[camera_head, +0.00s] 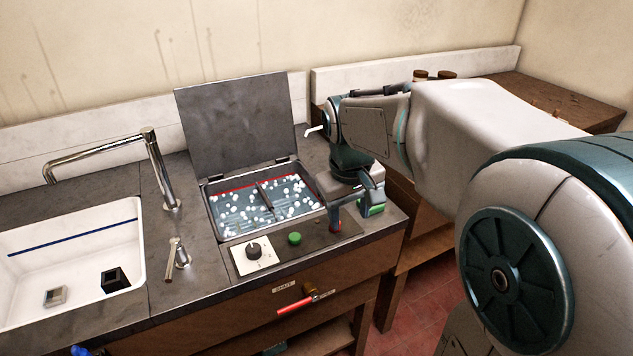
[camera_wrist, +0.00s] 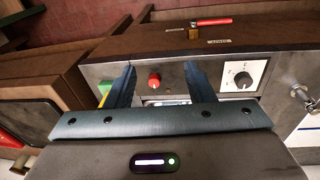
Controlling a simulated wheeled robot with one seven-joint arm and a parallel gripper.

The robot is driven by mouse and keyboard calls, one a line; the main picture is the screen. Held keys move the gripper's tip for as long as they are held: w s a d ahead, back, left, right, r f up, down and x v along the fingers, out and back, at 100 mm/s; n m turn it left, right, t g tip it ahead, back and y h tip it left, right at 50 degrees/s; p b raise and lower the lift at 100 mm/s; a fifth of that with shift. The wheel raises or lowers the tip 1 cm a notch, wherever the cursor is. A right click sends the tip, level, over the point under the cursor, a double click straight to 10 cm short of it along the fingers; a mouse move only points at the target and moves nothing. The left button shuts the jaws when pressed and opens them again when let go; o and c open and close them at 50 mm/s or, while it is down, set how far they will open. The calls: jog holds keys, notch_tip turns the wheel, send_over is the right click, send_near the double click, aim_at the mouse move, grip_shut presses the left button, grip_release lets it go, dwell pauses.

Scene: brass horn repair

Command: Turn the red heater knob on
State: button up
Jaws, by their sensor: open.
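The red knob (camera_wrist: 154,80) shows in the wrist view on the dark panel at the front of the sink unit. It stands between the two dark fingers of my gripper (camera_wrist: 159,76), with a gap on each side. My gripper (camera_head: 346,218) is open and holds nothing. In the head view it points down over the right end of the panel, and its near finger largely hides the knob. The heated basin (camera_head: 225,236) behind the panel has its lid (camera_head: 238,117) raised. Water and many white balls show inside.
A green button (camera_head: 295,239) and a black dial (camera_head: 253,250) on a white plate lie left of the knob. A red-handled valve (camera_head: 296,306) is on the front below. A green block (camera_head: 372,210) stands close right of my gripper. A white sink (camera_head: 85,230) is far left.

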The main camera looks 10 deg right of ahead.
jog(key=w+f+n+g+y, duration=0.1)
jog(key=w+n, duration=0.2)
jog(key=w, duration=1.1)
jog(key=f, duration=0.9)
jog(key=f+p, duration=0.1)
jog(key=f, duration=0.4)
jog(key=shift+w+d, duration=0.25)
jog(key=shift+d, duration=0.05)
jog(key=c, duration=1)
